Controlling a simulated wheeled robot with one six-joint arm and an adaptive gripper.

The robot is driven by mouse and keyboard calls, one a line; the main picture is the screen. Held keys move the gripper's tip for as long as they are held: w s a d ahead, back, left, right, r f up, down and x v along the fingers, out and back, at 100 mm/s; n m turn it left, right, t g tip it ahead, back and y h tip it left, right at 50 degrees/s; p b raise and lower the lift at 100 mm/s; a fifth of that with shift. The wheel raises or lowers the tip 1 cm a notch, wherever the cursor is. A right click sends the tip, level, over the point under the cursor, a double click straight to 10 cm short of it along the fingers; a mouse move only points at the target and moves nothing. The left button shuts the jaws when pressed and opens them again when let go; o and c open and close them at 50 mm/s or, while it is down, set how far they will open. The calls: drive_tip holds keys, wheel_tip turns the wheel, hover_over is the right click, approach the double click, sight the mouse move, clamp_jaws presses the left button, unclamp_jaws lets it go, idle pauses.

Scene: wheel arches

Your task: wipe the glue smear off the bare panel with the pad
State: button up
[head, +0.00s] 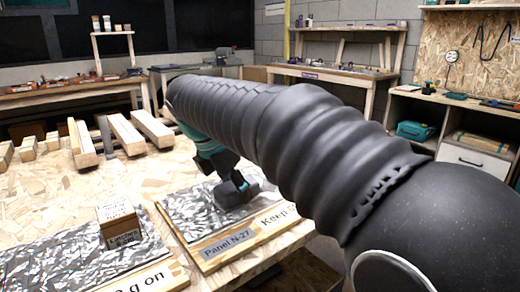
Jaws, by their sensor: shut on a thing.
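My gripper (238,192) is low over the foil-covered panel labelled "Panel N-27" (194,222). It is shut, and what it grips is mostly hidden by its dark fingers and my arm; I take it to be the pad. A second foil-covered panel (60,262) lies to the left, with a small cardboard box (118,223) on it. I cannot make out the glue smear on either panel. My arm hides part of the right panel's far side. Contact between the held thing and the foil cannot be told for sure.
The panels lie at the near edge of a chipboard table (60,205). Wooden beams (110,135) lie at its far left, and bare tabletop lies between. Workbenches (330,75) and shelves (440,120) stand farther back.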

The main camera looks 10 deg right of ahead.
drive_tip(key=shift+w+a+r, duration=0.1)
drive_tip(key=shift+w+r, duration=0.05)
drive_tip(key=shift+r, duration=3.65)
